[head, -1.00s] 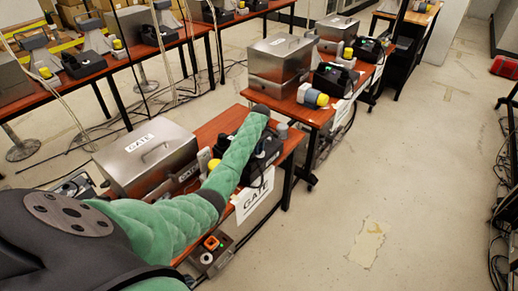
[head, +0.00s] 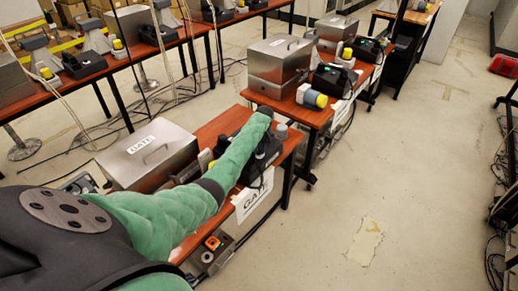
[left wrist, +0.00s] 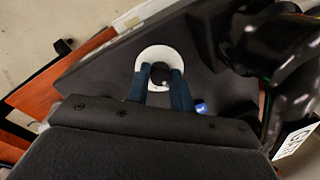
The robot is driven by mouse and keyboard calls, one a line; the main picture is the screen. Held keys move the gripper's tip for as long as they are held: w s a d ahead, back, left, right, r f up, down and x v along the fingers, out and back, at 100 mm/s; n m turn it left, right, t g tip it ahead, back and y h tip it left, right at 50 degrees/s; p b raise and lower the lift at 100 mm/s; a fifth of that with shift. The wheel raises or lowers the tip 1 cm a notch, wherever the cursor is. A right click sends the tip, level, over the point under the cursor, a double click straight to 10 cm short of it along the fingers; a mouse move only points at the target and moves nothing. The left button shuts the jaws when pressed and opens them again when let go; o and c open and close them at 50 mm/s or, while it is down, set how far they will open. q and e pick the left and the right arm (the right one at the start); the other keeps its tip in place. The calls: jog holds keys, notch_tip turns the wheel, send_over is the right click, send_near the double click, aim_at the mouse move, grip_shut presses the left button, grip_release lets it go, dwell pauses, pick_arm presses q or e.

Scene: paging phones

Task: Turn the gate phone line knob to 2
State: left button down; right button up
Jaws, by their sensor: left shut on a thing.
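The gate phone is a dark box on the wooden desk (head: 213,130), partly hidden behind my green left arm in the head view (head: 268,157). A white paper marked GATE (head: 254,193) hangs at the desk's front edge. In the left wrist view, the phone's dark face (left wrist: 105,75) carries a round white dial plate (left wrist: 146,55) with a small dark knob (left wrist: 159,73) at its middle. My left gripper (left wrist: 161,80) is shut on the knob, with one blue-grey finger on each side. The dial's markings are not readable. My right gripper is not in view.
A steel box labelled GATE (head: 148,155) stands left of the phone. A small blue button (left wrist: 201,107) sits beside the dial plate. A black handset or cord part (left wrist: 290,60) lies close on the right.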

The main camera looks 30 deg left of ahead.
pick_arm(q)
jog(key=shift+r+m, duration=0.1)
jog(key=shift+m, duration=0.4)
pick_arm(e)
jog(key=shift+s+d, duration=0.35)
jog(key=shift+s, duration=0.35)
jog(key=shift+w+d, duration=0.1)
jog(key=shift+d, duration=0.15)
pick_arm(q)
jog(key=c, duration=1.2)
grip_release()
jog(key=shift+c, duration=0.2)
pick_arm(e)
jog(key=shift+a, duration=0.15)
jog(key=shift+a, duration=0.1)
pick_arm(q)
jog(key=shift+w+r+b, duration=0.2)
jog(key=shift+r+b, duration=0.1)
jog(key=shift+r, duration=0.25)
notch_tip(320, 180, up, 7)
jog(key=b, duration=0.2)
jog(key=shift+w+d+f, duration=0.2)
jog(key=shift+w+d, duration=0.1)
jog(key=shift+w, duration=0.05)
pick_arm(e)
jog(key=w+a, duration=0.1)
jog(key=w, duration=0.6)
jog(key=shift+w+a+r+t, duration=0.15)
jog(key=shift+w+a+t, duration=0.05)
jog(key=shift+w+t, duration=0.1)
